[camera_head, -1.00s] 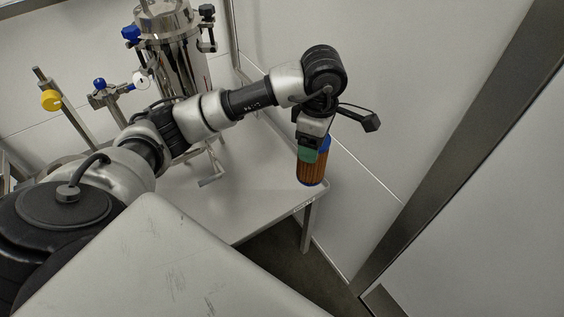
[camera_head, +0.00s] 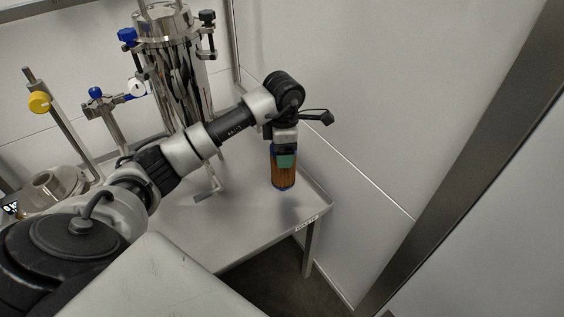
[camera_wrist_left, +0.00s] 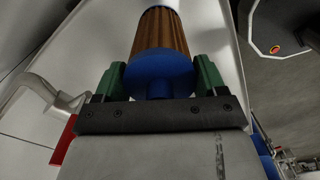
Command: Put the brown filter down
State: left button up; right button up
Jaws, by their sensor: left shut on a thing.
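The brown filter (camera_head: 283,172) is a pleated brown cylinder with blue end caps, upright over the right part of the white table (camera_head: 240,235). My left gripper (camera_head: 285,159) is shut on its blue top end from above. In the left wrist view the two green fingers (camera_wrist_left: 160,80) sit on either side of the blue cap, and the brown body of the filter (camera_wrist_left: 160,32) extends away from them. Whether the filter's lower end touches the table or hangs just above it, I cannot tell. My right gripper is not in view.
A shiny steel tank (camera_head: 178,70) with blue and black knobs stands at the back of the table. Valves with a yellow knob (camera_head: 39,102) and a blue knob (camera_head: 95,92) are at left. The tabletop around the filter is clear. A wall closes off the right side.

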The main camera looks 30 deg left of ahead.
pick_arm(q)
jog(key=f, duration=0.3)
jog(key=shift+a+f+b, duration=0.2)
jog(key=shift+f+b, duration=0.15)
jog(key=shift+f, duration=0.25)
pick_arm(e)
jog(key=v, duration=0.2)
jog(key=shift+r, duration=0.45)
pick_arm(q)
jog(key=shift+w+f, duration=0.1)
jog(key=shift+f, duration=0.05)
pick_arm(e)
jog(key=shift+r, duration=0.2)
pick_arm(q)
jog(key=o, duration=1.4)
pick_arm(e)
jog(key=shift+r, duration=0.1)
pick_arm(q)
jog(key=shift+r, duration=0.45)
notch_tip(320, 180, up, 12)
jog(key=shift+f+p, duration=0.25)
jog(key=shift+p, duration=0.7)
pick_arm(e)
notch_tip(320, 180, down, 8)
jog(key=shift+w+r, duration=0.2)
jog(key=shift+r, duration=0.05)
